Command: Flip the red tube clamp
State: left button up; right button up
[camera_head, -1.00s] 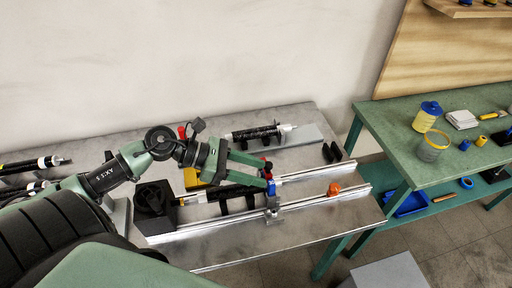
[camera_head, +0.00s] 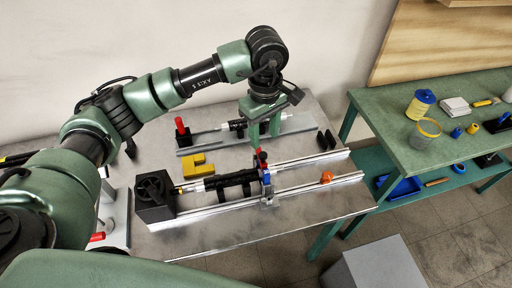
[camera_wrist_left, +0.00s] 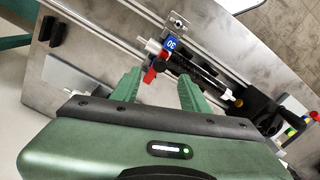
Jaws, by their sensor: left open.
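A blue clamp block (camera_head: 266,178) with a red lever (camera_head: 262,158) on top stands at the right end of a black tube (camera_head: 232,181) on the front rail. The same red lever (camera_wrist_left: 150,74) and blue block (camera_wrist_left: 170,43) show in the left wrist view, the lever near the space between the fingertips. A second red upright handle (camera_head: 180,125) stands at the left of the back fixture. My left gripper (camera_head: 264,133) is open and empty, pointing down above the bench behind the blue block. It also shows in the wrist view (camera_wrist_left: 160,80). My right gripper is not in view.
A black box (camera_head: 154,197) stands at the tube's left end. A yellow block (camera_head: 197,165) lies between the fixtures. An orange knob (camera_head: 326,177) sits on the rail at right. A green side table (camera_head: 385,120) holds jars. The bench front is clear.

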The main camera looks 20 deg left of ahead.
aim_at(263, 154)
pick_arm(q)
jog(key=shift+a, duration=0.15)
notch_tip(263, 154, down, 6)
jog(key=shift+f+p, duration=0.1)
jog(key=shift+p, duration=1.15)
jog(key=shift+f, duration=0.65)
grip_shut()
jog(key=shift+w, duration=0.1)
